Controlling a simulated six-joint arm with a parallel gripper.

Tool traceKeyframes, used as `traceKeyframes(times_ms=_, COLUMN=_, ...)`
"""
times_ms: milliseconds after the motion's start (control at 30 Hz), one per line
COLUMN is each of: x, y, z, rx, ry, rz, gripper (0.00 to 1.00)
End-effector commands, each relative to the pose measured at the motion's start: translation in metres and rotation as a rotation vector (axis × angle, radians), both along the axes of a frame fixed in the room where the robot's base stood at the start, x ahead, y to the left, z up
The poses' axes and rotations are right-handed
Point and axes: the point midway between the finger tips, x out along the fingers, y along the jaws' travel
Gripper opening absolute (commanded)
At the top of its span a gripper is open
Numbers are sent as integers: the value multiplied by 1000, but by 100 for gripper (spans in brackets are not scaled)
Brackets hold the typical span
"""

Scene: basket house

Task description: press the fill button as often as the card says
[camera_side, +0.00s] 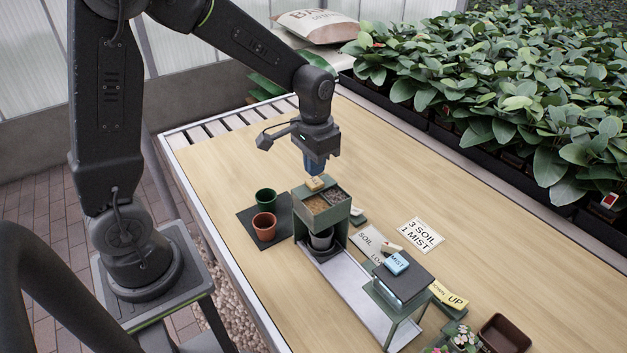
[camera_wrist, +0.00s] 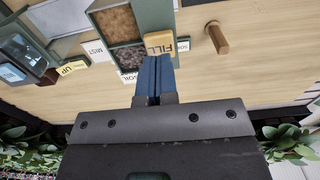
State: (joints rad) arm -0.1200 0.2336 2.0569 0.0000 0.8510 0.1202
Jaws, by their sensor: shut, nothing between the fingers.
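The white card (camera_side: 418,235) reads "3 SOIL 1 MIST" and lies flat on the table. The yellow fill button (camera_side: 315,184) is on top of the green hopper box (camera_side: 316,208), and its "FILL" label (camera_wrist: 160,42) shows in the wrist view. My gripper (camera_side: 315,170) has its blue fingers shut and empty, pointing down just above the button. In the wrist view the closed fingertips (camera_wrist: 155,60) are right by the label; I cannot tell whether they touch it. A grey pot (camera_side: 321,239) stands under the hopper, its contents not readable.
A yellow "UP" plate (camera_side: 455,300) and brown tray (camera_side: 506,334) are at front right.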

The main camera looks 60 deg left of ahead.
Motion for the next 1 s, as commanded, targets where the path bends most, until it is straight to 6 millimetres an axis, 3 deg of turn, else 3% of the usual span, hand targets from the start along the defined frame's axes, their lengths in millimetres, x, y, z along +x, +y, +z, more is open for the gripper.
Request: traceKeyframes(times_ms=1000, x=0, y=0, z=-27, rx=0, ry=2, rz=0, gripper=0)
